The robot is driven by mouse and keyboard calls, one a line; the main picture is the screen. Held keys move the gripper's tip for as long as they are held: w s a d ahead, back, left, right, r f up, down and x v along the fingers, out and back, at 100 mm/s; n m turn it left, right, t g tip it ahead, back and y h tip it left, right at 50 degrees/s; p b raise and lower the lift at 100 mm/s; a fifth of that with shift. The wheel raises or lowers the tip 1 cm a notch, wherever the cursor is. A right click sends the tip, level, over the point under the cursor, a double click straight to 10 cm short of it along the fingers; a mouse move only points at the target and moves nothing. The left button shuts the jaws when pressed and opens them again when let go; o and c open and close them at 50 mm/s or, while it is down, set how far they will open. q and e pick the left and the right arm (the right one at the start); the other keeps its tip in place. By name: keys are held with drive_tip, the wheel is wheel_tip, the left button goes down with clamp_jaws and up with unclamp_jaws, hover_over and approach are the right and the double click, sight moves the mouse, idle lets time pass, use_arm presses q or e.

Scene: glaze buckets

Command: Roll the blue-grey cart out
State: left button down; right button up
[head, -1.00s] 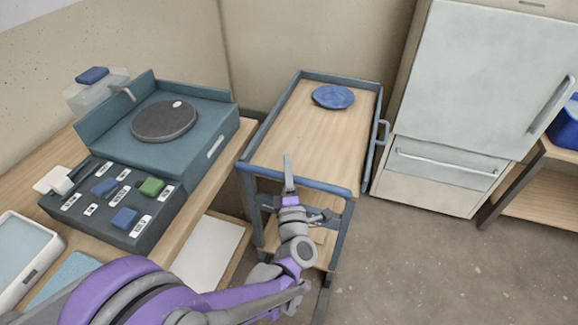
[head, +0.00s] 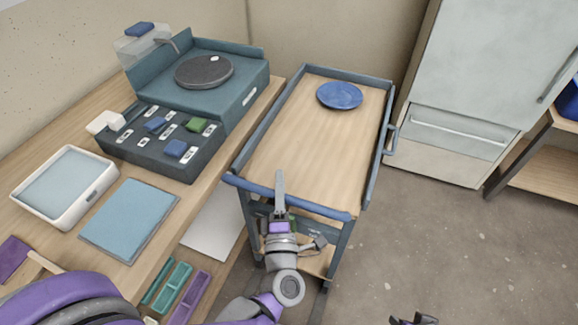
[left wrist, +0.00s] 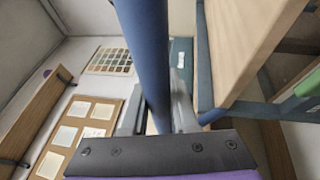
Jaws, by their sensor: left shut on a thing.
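The blue-grey cart (head: 300,140) stands in the middle of the head view, with a wooden top inside raised blue-grey edges and a lower shelf. Its near end has a blue handle bar (head: 322,208), which also crosses the left wrist view (left wrist: 147,60). My left gripper (head: 280,190) is shut on this bar, with one finger on each side of it in the left wrist view (left wrist: 158,115). A blue plate (head: 340,95) lies at the far end of the cart top. Dark tips of my right gripper (head: 415,320) show at the bottom edge, too cut off to judge.
A wooden counter (head: 232,140) with a turntable unit (head: 235,95), dark block box (head: 150,155) and white tray (head: 108,185) runs close along the cart's left. A pale fridge-like cabinet (head: 470,65) stands to the right. The floor (head: 440,240) at front right is clear.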

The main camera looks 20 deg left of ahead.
sight(270, 194)
use_arm(q)
drive_tip(key=shift+s+a, duration=0.1)
drive_tip(key=shift+s, duration=2.85)
drive_tip(key=c, duration=0.7)
unclamp_jaws()
